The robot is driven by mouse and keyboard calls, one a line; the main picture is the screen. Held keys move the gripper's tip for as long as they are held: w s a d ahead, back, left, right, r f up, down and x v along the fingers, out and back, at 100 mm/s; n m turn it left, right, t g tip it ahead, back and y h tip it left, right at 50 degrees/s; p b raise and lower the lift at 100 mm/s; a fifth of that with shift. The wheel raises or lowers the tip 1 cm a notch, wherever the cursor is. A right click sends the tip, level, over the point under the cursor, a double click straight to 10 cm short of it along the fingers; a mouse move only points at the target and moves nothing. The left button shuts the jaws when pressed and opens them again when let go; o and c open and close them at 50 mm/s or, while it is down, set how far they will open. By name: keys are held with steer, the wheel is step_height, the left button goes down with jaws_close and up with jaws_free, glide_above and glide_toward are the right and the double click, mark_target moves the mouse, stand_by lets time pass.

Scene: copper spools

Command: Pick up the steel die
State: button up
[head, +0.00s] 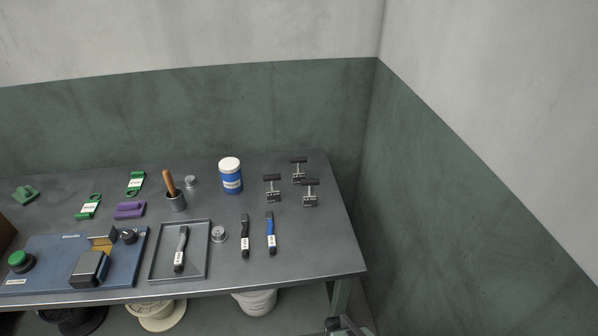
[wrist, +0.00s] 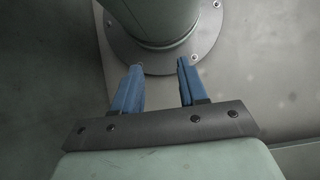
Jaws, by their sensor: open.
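A small round silver piece (head: 219,234), which looks like a steel die, sits on the grey table (head: 320,235) just right of the shallow tray in the head view. A second similar round metal piece (head: 191,182) stands farther back, beside the dark cup. I cannot tell from their looks which is the steel die. My gripper (wrist: 160,78) shows in the wrist view with two blue fingers apart and nothing between them. It points at my own base, and no table object shows there.
A blue-white jar (head: 231,176) and several T-handled pieces (head: 310,193) stand behind. The table's right front is clear; walls rise behind and right.

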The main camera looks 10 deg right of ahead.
steer(key=shift+o, duration=0.9)
